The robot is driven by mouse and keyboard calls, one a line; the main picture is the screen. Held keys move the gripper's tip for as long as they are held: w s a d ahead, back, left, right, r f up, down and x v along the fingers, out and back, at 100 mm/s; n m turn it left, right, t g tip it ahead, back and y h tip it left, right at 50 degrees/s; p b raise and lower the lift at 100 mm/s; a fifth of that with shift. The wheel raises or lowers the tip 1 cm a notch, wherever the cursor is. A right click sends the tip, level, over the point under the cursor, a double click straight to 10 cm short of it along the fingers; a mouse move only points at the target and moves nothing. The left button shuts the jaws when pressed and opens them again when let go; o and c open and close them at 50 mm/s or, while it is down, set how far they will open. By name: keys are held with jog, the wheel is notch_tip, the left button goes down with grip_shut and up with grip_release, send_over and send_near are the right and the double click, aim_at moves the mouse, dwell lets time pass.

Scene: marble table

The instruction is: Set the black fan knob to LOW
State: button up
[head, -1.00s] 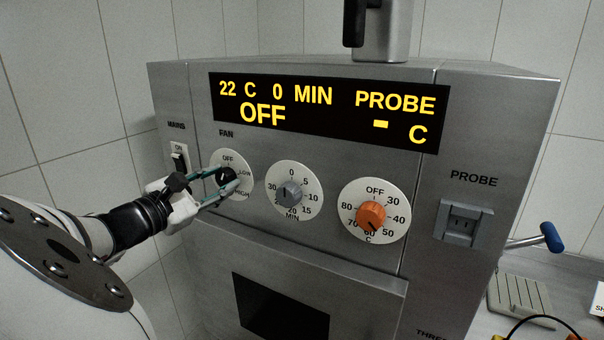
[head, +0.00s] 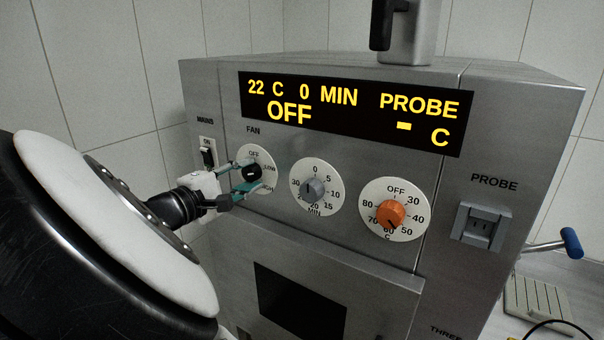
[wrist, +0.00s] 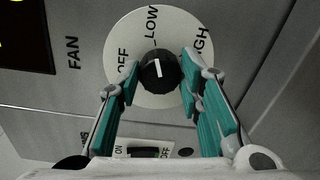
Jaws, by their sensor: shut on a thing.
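The black fan knob (head: 252,172) sits on a white round dial (wrist: 118,38) marked OFF, LOW and HIGH, at the left of the steel front panel. In the wrist view, the white line on the knob (wrist: 160,72) points up, close to the LOW mark. My gripper (head: 256,174) is at the dial, with one teal finger on each side of the knob, shut on it. The fingers (wrist: 160,66) frame the knob in the wrist view. In the head view they partly cover the dial lettering.
The display (head: 350,113) reads 22 C, 0 MIN, OFF. A grey timer knob (head: 314,190) and an orange temperature knob (head: 390,214) are to the right. A metal jug (head: 408,38) stands on top.

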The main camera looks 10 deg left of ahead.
jog(key=shift+f, duration=0.1)
dwell(0.4)
jog(key=o, duration=1.2)
jog(key=v, duration=1.2)
jog(key=shift+f, duration=0.1)
